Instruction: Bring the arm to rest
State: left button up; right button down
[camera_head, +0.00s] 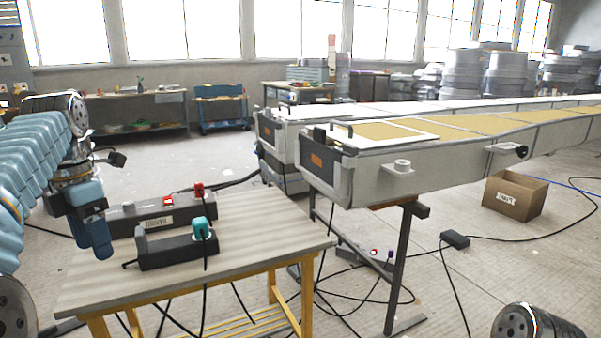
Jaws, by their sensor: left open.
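My left arm (35,160) comes in from the left, with its blue segmented cover. My left gripper (90,238) points down by the left edge of a wooden-topped table (280,236). It is open, and I see nothing between its fingers. The back box (150,213) has a pale label and a red plug (199,190). My right gripper is out of view.
Long mould benches (440,165) run from the middle to the right. Black cables hang from the table and lie on the floor. A cardboard box (515,196) stands on the floor at right. A workbench (140,112) stands at the back left. Open floor lies behind the table.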

pick_arm(q)
jog(key=w+d+f+m, duration=0.4)
jog(key=f+m, duration=0.1)
jog(key=f, duration=0.6)
jog(key=w+d+f+m, duration=0.3)
jog(key=f+m, duration=0.2)
jog(key=f, duration=0.7)
jog(key=w+d+f+m, duration=0.4)
jog(key=f, duration=0.7)
jog(key=s+d+f+m+h, duration=0.1)
jog(key=s+d+f+m, duration=0.3)
jog(key=f, duration=0.4)
jog(key=s+d+f+m+h, duration=0.1)
jog(key=s+d+f+m, duration=0.25)
jog(key=f, duration=0.45)
jog(key=s+d+f+m+h, duration=0.1)
jog(key=s+d+f+m, duration=0.2)
jog(key=s, duration=0.5)
jog(key=s+d+f+m, duration=0.4)
jog(key=s+d+m, duration=0.1)
jog(key=s+d, duration=0.3)
jog(key=shift+t+h, duration=0.4)
